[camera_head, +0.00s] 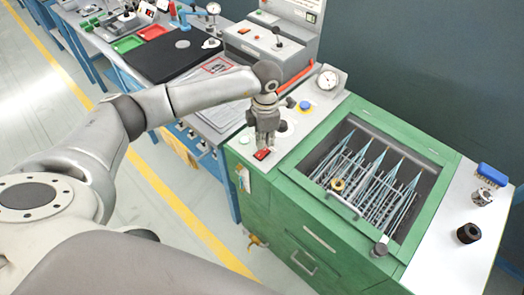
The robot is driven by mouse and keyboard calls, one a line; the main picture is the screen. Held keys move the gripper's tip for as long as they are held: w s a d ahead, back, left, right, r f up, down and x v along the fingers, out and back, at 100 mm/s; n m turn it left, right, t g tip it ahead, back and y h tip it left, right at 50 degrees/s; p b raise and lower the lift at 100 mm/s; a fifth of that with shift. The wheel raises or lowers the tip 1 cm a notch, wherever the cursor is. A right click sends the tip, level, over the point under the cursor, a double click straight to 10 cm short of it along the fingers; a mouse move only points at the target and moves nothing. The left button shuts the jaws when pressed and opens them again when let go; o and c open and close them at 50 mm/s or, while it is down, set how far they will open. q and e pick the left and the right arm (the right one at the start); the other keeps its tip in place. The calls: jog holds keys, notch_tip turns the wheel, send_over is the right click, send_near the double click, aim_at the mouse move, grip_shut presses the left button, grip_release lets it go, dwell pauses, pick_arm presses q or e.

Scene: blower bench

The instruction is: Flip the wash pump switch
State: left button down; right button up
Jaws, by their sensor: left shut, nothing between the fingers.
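A red switch (262,154) sits on the white top of the green washing unit (318,235), near its front left corner. I take it for the wash pump switch; no label on it can be read. My left gripper (264,142) points down just above and behind the red switch, shut and empty. Whether its fingertips touch the switch I cannot tell. Which way the switch is tipped is too small to tell. My right gripper is out of view.
An open basin with a wire rack (375,185) lies to the right. A blue brush (492,174) and a black ring (468,233) stand on the right-hand top.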

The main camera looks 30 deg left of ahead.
aim_at(265, 150)
pick_arm(q)
jog(key=shift+s+f+b, duration=0.1)
jog(key=shift+f+b, duration=1)
jog(key=shift+f, duration=0.15)
dwell(0.7)
jog(key=shift+r, duration=0.15)
jog(key=shift+r+p, duration=0.55)
jog(key=shift+r, duration=0.05)
jog(key=shift+r+p, duration=1.5)
jog(key=shift+r, duration=1.3)
jog(key=shift+d+f, duration=0.1)
